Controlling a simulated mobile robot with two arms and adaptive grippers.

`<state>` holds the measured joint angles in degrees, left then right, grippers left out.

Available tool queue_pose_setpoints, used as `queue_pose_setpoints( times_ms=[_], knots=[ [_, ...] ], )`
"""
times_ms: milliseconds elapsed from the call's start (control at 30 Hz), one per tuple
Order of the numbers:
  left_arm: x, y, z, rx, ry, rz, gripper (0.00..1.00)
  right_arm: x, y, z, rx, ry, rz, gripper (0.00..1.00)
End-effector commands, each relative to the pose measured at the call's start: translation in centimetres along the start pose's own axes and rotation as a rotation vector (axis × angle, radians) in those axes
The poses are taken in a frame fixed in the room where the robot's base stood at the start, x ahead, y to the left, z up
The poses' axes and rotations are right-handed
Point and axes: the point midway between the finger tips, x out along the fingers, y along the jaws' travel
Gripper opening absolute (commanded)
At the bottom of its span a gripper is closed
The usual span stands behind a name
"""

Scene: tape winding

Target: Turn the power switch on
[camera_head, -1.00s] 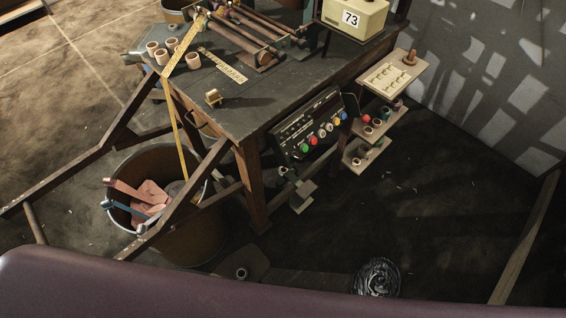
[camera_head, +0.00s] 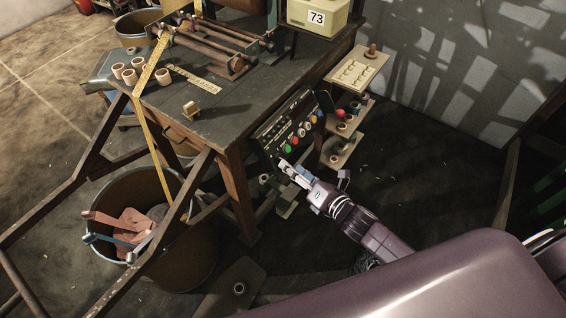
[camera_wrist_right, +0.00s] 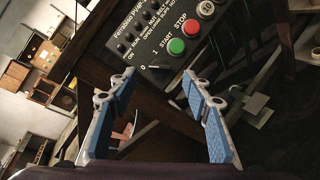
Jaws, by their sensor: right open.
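The black control panel (camera_head: 272,142) is fixed to the front of the workbench. It also shows in the right wrist view (camera_wrist_right: 172,30), where START and STOP are readable. A dark rotary knob (camera_wrist_right: 157,74) at the panel's near corner, beside the marks 0 and 1, looks like the power switch; its exact setting is hard to tell. The green START button (camera_wrist_right: 177,47) and red STOP button (camera_wrist_right: 191,28) sit beyond it. My right gripper (camera_head: 294,168) is open and empty just in front of the panel's lower edge. In the wrist view its blue-padded fingers (camera_wrist_right: 161,88) stand either side of the knob, apparently short of it.
Side shelves (camera_head: 357,70) stand right of the panel. A large bin (camera_head: 190,250) is at the left. The floor right of the panel is mostly clear.

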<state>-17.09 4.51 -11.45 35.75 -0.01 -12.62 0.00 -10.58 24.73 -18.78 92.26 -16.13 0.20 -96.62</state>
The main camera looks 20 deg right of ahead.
Motion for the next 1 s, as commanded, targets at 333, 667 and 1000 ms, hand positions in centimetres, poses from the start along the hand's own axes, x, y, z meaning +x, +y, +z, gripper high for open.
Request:
queue_pose_setpoints(
  times_ms=[333, 667, 1000],
  knots=[
    [0.1, 0.2, -0.1, -0.001, 0.002, 0.002, 0.40, 4.2, 0.0, -0.1, 0.004, 0.000, -0.001, 0.45],
    [0.1, 0.1, 0.3, 0.001, -0.005, 0.001, 0.40, 4.6, -0.1, -0.1, 0.004, 0.001, -0.001, 0.45],
    [0.1, -0.1, 0.5, 0.001, -0.007, -0.001, 0.40, 4.5, -0.1, -0.1, 0.004, 0.001, -0.002, 0.09]
  ],
)
